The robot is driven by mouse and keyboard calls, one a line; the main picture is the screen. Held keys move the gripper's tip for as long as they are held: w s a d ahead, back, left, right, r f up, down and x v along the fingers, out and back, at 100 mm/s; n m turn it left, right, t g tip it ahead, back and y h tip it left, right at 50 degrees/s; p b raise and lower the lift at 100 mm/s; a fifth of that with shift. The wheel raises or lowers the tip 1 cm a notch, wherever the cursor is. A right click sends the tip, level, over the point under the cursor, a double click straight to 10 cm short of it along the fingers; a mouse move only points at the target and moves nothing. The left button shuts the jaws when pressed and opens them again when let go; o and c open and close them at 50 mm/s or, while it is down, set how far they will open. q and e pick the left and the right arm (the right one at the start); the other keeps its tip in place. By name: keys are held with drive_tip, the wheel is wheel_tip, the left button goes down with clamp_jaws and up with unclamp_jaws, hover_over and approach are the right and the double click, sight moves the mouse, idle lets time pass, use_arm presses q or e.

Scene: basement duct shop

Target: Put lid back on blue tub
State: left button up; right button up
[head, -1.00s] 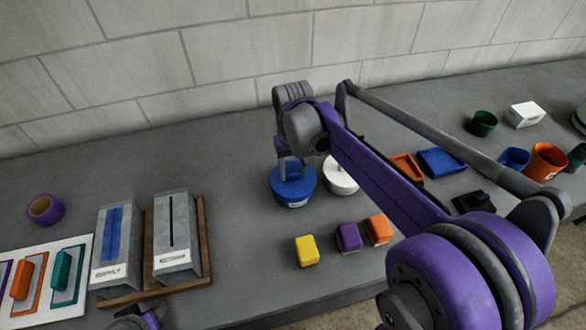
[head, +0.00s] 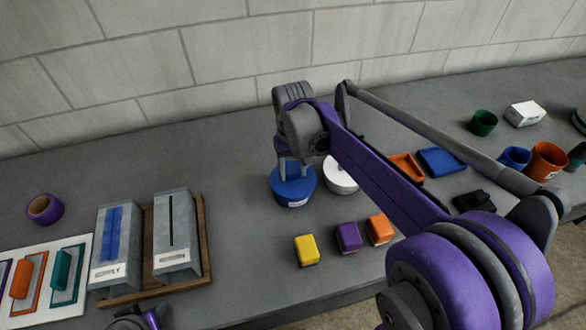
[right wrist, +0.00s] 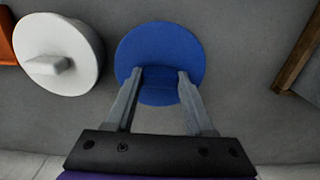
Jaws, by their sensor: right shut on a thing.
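The blue tub (head: 297,201) stands on the grey bench with a pale label on its front. Its blue lid (head: 303,178) is at the tub's top, and I see no clear gap between them. In the right wrist view the lid (right wrist: 160,45) is a round blue disc with a raised grip. My right gripper (head: 292,172) comes down from above and is shut on the lid's grip; its two fingers (right wrist: 158,82) lie on either side of it. Part of my left gripper (head: 137,320) shows at the bottom edge; its fingertips are not clear.
A white lidded tub (head: 341,178) stands close at the right of the blue tub. Yellow (head: 306,250), purple (head: 348,236) and orange (head: 380,229) blocks lie in front. A wooden tray (head: 206,254) with two grey boxes is at left. The bench behind the blue tub is clear.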

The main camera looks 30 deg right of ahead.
idle(0.3)
drive_tip(key=o, duration=1.6)
use_arm(q)
drive_tip(key=shift+r, duration=0.1)
use_arm(e)
drive_tip(key=shift+r, duration=0.1)
drive_tip(key=shift+r+p, duration=1.75)
drive_tip(key=shift+r, duration=1.65)
use_arm(q)
drive_tip(key=shift+t, duration=0.3)
drive_tip(key=r, duration=0.1)
drive_tip(key=w+r, duration=0.1)
drive_tip(key=r, duration=0.1)
drive_tip(key=w+r, duration=0.1)
drive_tip(key=r, duration=0.1)
drive_tip(key=shift+w, duration=0.1)
use_arm(e)
clamp_jaws()
